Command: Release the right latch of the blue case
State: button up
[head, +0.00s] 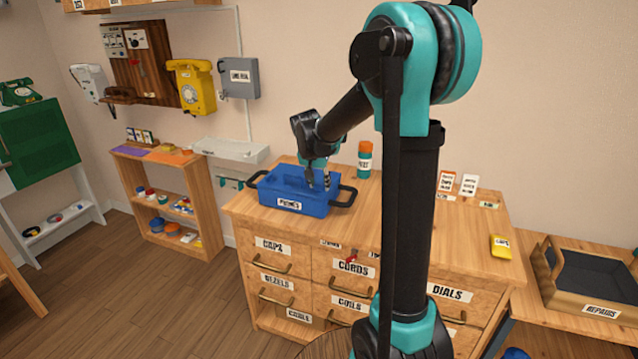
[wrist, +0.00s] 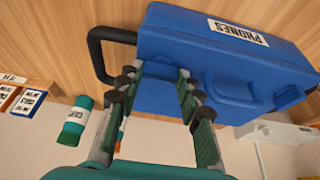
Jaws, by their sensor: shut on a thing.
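The blue case (head: 268,197) stands on the wooden cabinet, with a PHONES label on its front and black handles at its ends. In the wrist view the case (wrist: 185,45) appears upside down. My gripper (head: 318,183) is over the right part of the case. In the wrist view the two fingers of my gripper (wrist: 160,72) reach the case with a gap between the tips. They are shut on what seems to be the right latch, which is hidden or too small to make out. A blue fitting (wrist: 288,97), probably the other latch, shows farther along.
An orange and teal canister (head: 365,160) stands behind the case, near the wall. Small cards (head: 468,184) and a yellow box (head: 501,246) are on the cabinet's right part. The cabinet top between case and cards is partly hidden by my arm.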

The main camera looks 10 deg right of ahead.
jog(key=shift+c, duration=1.1)
jog(key=shift+n, duration=0.3)
jog(key=n+y, duration=0.1)
jog(key=n, duration=0.2)
jog(key=shift+d+n+t, duration=0.15)
jog(key=shift+n+t, duration=0.15)
jog(key=shift+t, duration=0.1)
jog(key=n+y, duration=0.2)
jog(key=n, duration=0.2)
jog(key=shift+d+n, duration=0.1)
jog(key=shift+n, duration=0.2)
jog(key=n+y, duration=0.1)
jog(key=n, duration=0.1)
jog(key=n+g, duration=0.1)
jog(key=n, duration=0.1)
jog(key=shift+d+y, duration=0.15)
jog(key=shift+y, duration=0.25)
jog(key=n+g+y, duration=0.1)
jog(key=n, duration=0.4)
jog(key=shift+w, duration=0.1)
